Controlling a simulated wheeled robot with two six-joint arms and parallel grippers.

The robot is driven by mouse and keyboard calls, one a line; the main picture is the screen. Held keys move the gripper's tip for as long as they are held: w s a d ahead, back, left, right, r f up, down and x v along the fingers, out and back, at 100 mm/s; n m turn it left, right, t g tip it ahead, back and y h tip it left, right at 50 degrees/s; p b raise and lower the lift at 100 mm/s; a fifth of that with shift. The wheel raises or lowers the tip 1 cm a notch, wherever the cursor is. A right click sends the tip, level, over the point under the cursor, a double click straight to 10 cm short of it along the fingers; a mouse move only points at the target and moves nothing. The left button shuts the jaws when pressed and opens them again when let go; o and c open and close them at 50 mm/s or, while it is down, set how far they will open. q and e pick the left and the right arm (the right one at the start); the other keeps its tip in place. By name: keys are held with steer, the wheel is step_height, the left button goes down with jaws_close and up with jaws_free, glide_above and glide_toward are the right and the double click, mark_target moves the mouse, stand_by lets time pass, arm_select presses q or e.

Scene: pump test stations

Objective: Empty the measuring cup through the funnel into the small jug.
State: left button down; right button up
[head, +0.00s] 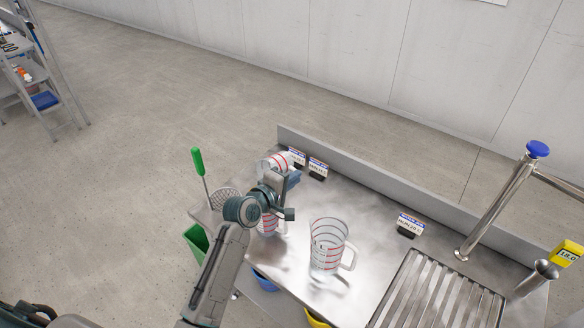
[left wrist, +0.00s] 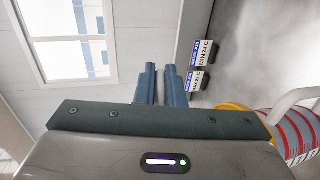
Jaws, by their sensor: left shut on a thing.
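My left gripper (head: 291,180) is shut on the measuring cup (head: 274,162), a clear cup with red bands, held tilted above the left end of the steel bench. A clear vessel with red marks, seemingly the small jug (head: 268,226), stands below the gripper, partly hidden by it. I cannot make out the funnel in the head view. A red-banded vessel with a pale handle (left wrist: 298,135) is cut off at the right. My right gripper is not in view.
A larger clear jug (head: 328,247) stands right of the arm. A green-handled strainer (head: 198,163) is at the bench's left end. Small signs (head: 318,168) stand near the back ledge. A slatted drain (head: 440,292) and steel pipes (head: 495,205) are to the right. Bins hang below the front edge.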

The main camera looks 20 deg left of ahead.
arm_select(q)
steer(key=r+g+p, duration=0.1)
steer(key=g+p, duration=0.1)
steer(key=p, duration=0.2)
steer(key=g+y+p, duration=0.1)
steer(key=g+p, duration=0.1)
steer(key=p, duration=0.2)
steer(key=w+r+g+y+p, duration=0.1)
steer(key=g+p, duration=0.1)
steer(key=p, duration=0.2)
steer(key=shift+d+r+g, duration=0.2)
steer(key=shift+r+g, duration=0.1)
steer(key=shift+g, duration=0.1)
steer(key=shift+f+g+y, duration=0.4)
steer(key=shift+f, duration=0.05)
steer(key=g+y, duration=0.1)
steer(key=g, duration=0.3)
steer(key=f+g+y, duration=0.1)
steer(key=g, duration=0.1)
steer(key=shift+s+a, duration=0.15)
steer(key=shift+s, duration=0.25)
steer(key=shift+s+g, duration=0.1)
steer(key=shift+g, duration=0.3)
